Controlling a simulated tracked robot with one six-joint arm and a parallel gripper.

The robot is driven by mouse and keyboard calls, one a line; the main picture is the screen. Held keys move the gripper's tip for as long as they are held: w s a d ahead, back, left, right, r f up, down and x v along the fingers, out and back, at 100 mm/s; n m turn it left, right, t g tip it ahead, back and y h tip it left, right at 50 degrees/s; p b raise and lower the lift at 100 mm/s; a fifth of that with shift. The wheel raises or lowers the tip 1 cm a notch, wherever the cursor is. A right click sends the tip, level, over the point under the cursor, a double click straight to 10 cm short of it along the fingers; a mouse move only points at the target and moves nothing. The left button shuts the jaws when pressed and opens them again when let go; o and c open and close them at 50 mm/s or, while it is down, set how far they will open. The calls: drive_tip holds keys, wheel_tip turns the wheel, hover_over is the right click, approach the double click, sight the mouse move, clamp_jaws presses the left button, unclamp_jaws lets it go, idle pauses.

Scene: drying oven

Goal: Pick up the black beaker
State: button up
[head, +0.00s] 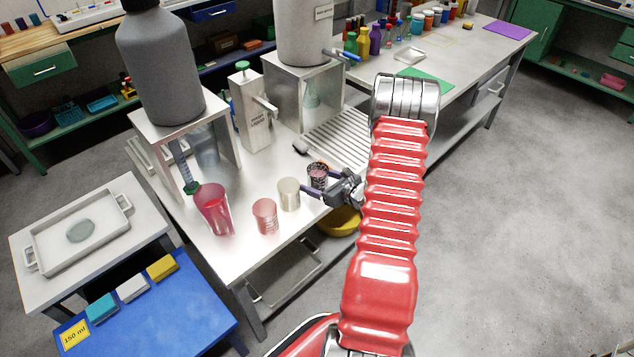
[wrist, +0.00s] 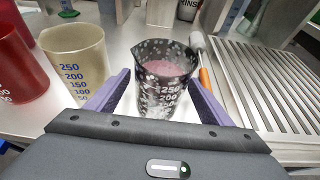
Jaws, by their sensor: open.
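The black beaker (head: 317,176) stands upright on the steel table, at the right end of a row of vessels. In the wrist view the black beaker (wrist: 160,80) is see-through, with white speckles, white marks and something pinkish showing through or inside it. My gripper (head: 332,187) is open at table height. In the wrist view its two purple fingers (wrist: 160,93) stand one on each side of the beaker's lower part. I cannot tell whether either finger touches it.
A cream beaker (head: 289,194) stands just left of my left finger. A brush (wrist: 200,47) with an orange handle and a slotted drain rack (head: 340,137) lie right of the black beaker.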

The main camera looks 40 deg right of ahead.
drive_tip(key=shift+w, duration=0.1)
drive_tip(key=shift+c, duration=0.2)
drive_tip(key=c, duration=1.3)
drive_tip(key=shift+r, duration=0.3)
drive_tip(key=shift+r, duration=4.7)
drive_tip(key=shift+r, duration=2)
